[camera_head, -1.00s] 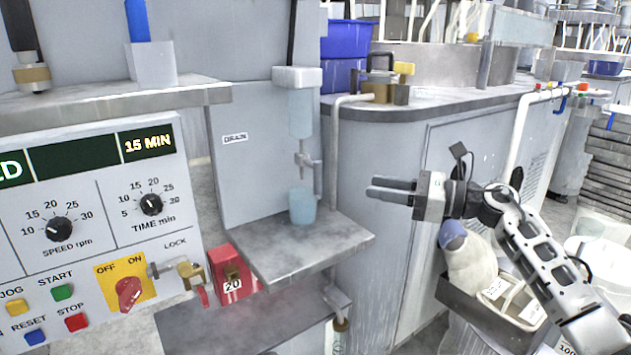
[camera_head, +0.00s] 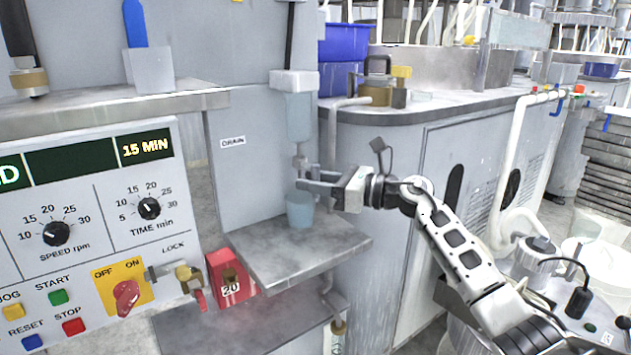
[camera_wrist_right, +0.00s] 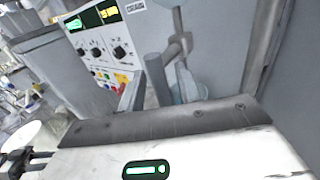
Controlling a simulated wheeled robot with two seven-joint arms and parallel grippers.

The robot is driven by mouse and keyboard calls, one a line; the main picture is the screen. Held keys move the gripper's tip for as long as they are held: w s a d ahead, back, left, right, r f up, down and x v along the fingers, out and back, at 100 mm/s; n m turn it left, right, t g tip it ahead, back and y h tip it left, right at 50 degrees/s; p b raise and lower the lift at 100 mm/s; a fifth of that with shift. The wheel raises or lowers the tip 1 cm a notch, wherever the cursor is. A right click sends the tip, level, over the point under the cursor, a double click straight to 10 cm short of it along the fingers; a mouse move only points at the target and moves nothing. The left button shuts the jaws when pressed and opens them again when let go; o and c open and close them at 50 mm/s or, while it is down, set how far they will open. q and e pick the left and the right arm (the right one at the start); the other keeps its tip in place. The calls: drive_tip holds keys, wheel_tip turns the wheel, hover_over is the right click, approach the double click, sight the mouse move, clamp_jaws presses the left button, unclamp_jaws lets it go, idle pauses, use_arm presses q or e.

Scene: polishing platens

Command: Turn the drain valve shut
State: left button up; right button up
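The drain valve (camera_head: 301,162) sits under a clear grey cylinder, beside the DRAIN label (camera_head: 233,142). It also shows in the right wrist view (camera_wrist_right: 180,46). My right gripper (camera_head: 304,180) is at the valve, its fingers pointing left and partly covering it. In the right wrist view, the fingers (camera_wrist_right: 158,95) stand apart, with a grey rod-like piece between them. I cannot tell whether they touch it. A blue-tinted cup (camera_head: 300,211) stands on the ledge just below the fingers. My left gripper is not in view.
The metal ledge (camera_head: 285,262) is under the cup. A control panel (camera_head: 85,215) with dials and buttons is at left, with a red padlock-like block (camera_head: 232,277) beside it. A grey cabinet (camera_head: 425,210) stands behind my right arm.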

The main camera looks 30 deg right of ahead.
clamp_jaws()
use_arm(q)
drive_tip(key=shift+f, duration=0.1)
use_arm(e)
drive_tip(key=shift+f, duration=0.1)
drive_tip(key=shift+m+b, duration=0.35)
drive_tip(key=shift+m, duration=0.05)
drive_tip(key=shift+a+m+t+y+b, duration=0.2)
drive_tip(key=shift+m+t+y+b, duration=0.15)
drive_tip(key=shift+m+t, duration=0.2)
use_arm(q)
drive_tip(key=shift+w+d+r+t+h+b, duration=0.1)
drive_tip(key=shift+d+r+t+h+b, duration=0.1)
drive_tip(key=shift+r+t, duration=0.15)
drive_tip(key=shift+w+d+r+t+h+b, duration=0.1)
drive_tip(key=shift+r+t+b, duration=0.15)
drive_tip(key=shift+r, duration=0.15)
use_arm(e)
drive_tip(key=m+t+h, duration=0.3)
drive_tip(key=m, duration=0.4)
drive_tip(key=a+r+m+t+h, duration=0.1)
drive_tip(key=m+t+h, duration=0.2)
drive_tip(key=m, duration=0.5)
drive_tip(key=r+m+t+h, duration=0.1)
drive_tip(key=m+t+h, duration=0.2)
drive_tip(key=m, duration=0.5)
drive_tip(key=shift+s+a+r+t, duration=0.15)
drive_tip(key=shift+a+t, duration=0.15)
drive_tip(key=shift+t, duration=0.25)
drive_tip(key=shift+h, duration=0.35)
